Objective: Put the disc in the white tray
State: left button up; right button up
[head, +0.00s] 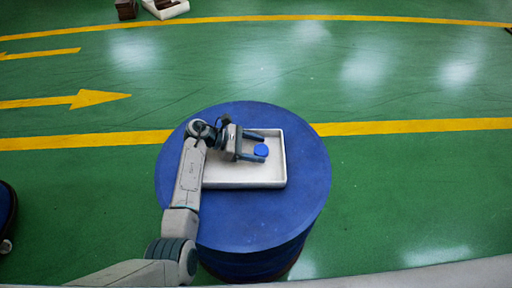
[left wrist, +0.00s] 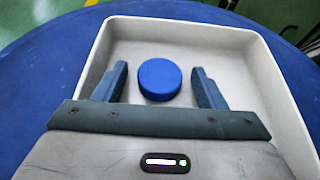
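The blue disc (head: 261,150) is inside the white tray (head: 245,184), and it also shows in the left wrist view (left wrist: 160,79) on the tray floor. The tray's rim (left wrist: 190,24) surrounds it in the wrist view. My left gripper (head: 262,146) is open, with one finger on each side of the disc. In the left wrist view its fingers (left wrist: 158,76) stand apart from the disc, with a gap on both sides. My right gripper is not in either view.
The tray stands on a round blue drum-like table (head: 300,200) with bare top around it. Green floor with yellow lines surrounds the table. A white container (head: 166,9) and a brown object (head: 126,9) lie far off at the top left.

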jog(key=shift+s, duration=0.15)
pick_arm(q)
jog(key=shift+r, duration=0.1)
jog(key=shift+v, duration=0.75)
jog(key=b+v, duration=0.2)
jog(key=v, duration=0.7)
jog(key=shift+a, duration=0.3)
jog(key=shift+a+r, duration=0.3)
jog(key=shift+a, duration=0.15)
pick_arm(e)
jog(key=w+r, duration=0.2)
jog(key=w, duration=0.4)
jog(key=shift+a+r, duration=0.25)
pick_arm(q)
jog(key=shift+d, duration=0.1)
